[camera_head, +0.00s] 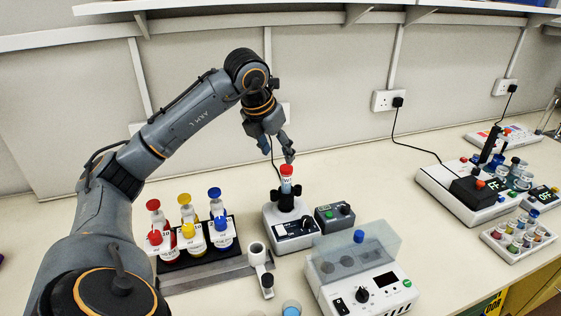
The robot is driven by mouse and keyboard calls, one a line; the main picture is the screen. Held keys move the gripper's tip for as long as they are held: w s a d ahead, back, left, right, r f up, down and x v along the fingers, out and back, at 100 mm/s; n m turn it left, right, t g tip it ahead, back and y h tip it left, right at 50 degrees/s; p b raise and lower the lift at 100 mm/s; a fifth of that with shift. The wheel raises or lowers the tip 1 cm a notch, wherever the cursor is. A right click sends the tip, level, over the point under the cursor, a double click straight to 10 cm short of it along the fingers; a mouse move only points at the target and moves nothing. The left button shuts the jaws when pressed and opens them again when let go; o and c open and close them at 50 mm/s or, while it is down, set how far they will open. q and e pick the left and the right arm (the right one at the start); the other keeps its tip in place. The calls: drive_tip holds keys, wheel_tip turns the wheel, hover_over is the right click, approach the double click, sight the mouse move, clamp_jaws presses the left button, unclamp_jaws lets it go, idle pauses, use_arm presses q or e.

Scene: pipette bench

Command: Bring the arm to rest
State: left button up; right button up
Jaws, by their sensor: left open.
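My left arm comes in from the left and arches over the bench. Its gripper (279,156) points down and is open, just above a red-capped tube (286,180). My right gripper is not in view.
A black rack (200,257) with red, yellow and blue capped bottles stands left of the device. A white machine with a clear lid (338,282) is in front. A grey control box (334,217) sits beside the device. More equipment (470,192) and a vial tray (517,241) are at the right. A shelf runs above.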

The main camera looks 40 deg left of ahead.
use_arm(q)
drive_tip(key=shift+s+r, duration=0.2)
drive_tip(key=shift+r, duration=0.2)
drive_tip(key=shift+r, duration=0.1)
